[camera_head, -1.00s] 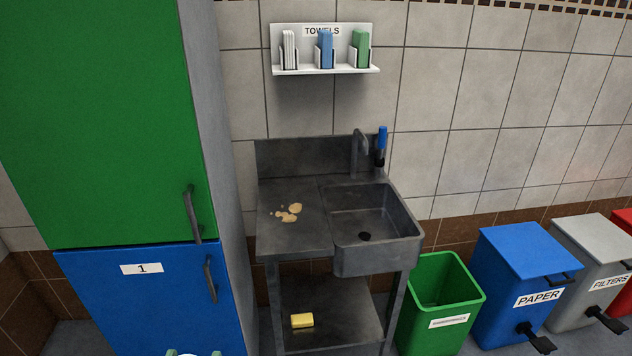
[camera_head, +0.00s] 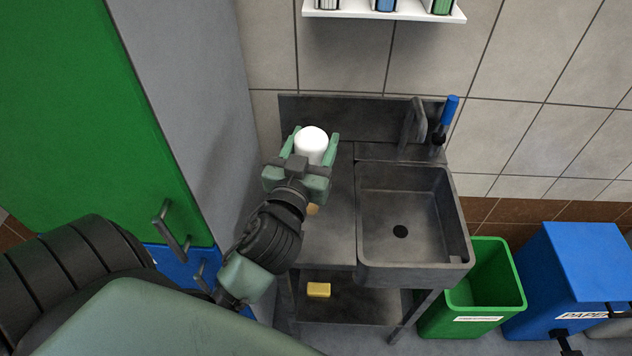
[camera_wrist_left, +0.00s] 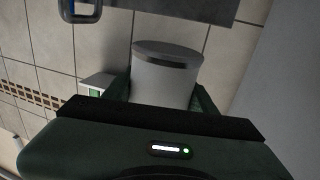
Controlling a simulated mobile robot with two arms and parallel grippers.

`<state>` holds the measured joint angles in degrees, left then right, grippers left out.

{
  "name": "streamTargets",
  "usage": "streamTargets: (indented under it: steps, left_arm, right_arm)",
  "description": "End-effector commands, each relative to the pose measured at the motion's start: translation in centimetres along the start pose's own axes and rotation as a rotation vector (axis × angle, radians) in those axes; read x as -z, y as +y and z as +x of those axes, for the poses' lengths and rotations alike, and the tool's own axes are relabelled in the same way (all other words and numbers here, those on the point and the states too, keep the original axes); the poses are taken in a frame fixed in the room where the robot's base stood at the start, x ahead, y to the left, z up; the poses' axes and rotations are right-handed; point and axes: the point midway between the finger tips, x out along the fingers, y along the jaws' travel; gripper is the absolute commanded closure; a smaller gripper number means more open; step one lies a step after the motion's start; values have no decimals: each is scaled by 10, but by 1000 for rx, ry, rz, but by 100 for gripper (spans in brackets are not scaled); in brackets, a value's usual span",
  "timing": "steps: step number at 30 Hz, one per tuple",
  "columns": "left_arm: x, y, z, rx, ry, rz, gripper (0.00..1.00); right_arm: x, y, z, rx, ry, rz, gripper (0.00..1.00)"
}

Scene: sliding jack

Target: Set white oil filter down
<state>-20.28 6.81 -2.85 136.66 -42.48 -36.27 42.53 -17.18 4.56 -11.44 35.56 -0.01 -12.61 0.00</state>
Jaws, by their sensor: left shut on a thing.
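The white oil filter (camera_head: 311,143) is held between the green fingers of my left gripper (camera_head: 313,148), over the left, flat part of the metal sink unit (camera_head: 340,235). In the left wrist view the filter (camera_wrist_left: 166,80) sits between the fingers, with a grey band at its far end. Whether the filter touches the metal top cannot be told. My left forearm hides part of the top and most of the tan stain (camera_head: 312,209) there. My right gripper is not in view.
The sink basin (camera_head: 405,215) is right of the gripper, with a tap (camera_head: 413,125) and a blue-handled tool (camera_head: 449,112) behind. A tall cabinet (camera_head: 175,90) stands close on the left. A yellow sponge (camera_head: 319,290) lies on the lower shelf. Green (camera_head: 485,290) and blue (camera_head: 580,270) bins stand right.

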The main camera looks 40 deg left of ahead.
Motion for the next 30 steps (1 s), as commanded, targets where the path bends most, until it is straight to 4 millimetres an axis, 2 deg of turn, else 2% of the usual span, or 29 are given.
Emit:
streamTargets:
  steps: [7, 15, 18, 23, 30]
  left_arm:
    - [-64, -1, 0, 1, -8, 2, 100]
    - [-133, 0, 1, 1, -2, 1, 100]
    - [-147, 0, 1, 0, -2, 2, 100]
    - [-157, -1, 1, 0, 0, 2, 100]
    - [-193, -1, 1, -1, -1, 2, 100]
  right_arm:
    - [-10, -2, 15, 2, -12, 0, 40]
    - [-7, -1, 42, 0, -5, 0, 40]
    - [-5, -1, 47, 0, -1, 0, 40]
    - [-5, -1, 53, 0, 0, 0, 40]
    - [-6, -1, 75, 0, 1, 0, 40]
